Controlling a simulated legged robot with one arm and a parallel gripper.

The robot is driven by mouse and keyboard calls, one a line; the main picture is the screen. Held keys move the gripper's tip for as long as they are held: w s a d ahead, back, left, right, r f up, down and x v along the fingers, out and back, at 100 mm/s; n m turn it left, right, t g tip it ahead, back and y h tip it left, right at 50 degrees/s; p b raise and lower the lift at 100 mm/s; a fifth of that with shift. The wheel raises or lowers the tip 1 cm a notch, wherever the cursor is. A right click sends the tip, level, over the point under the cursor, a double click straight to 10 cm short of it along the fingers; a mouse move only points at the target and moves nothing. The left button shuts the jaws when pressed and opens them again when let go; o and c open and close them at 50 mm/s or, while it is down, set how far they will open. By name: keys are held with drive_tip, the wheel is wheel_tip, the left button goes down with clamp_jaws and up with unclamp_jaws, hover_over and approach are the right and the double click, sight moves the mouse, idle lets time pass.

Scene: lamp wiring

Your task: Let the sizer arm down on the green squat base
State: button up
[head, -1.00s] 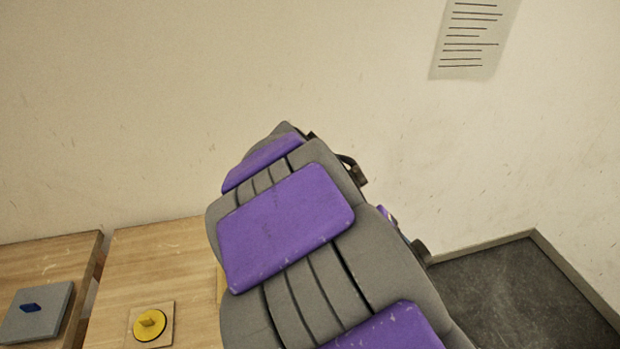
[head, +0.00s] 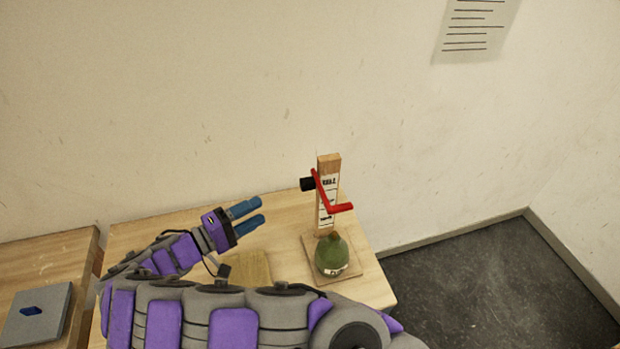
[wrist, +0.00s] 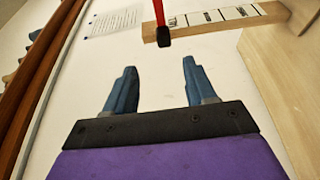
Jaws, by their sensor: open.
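The sizer is an upright wooden post (head: 328,162) with a marked scale. Its red arm (head: 341,208) has a black knob (head: 307,184) on the left side. The arm stands above the green squat base (head: 331,255), with a visible gap between them. The base sits on a wooden plate at the foot of the post. My gripper (head: 262,209) is open and empty, left of the sizer and apart from it. In the wrist view, the black knob (wrist: 165,37) and red arm (wrist: 158,12) show just beyond my open fingers (wrist: 159,68); the green base is not in view there.
The sizer stands near the right end of a wooden table (head: 170,225). A flat wooden block (head: 248,268) lies below my gripper. A second table at left holds a grey plate (head: 38,312) with a blue piece. A wall is close behind.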

sight(301, 187)
drive_tip(key=x, duration=1)
drive_tip(key=w+f+x, duration=0.1)
drive_tip(key=x, duration=0.5)
drive_tip(key=shift+a+b, duration=0.2)
drive_tip(key=shift+b, duration=0.1)
clamp_jaws()
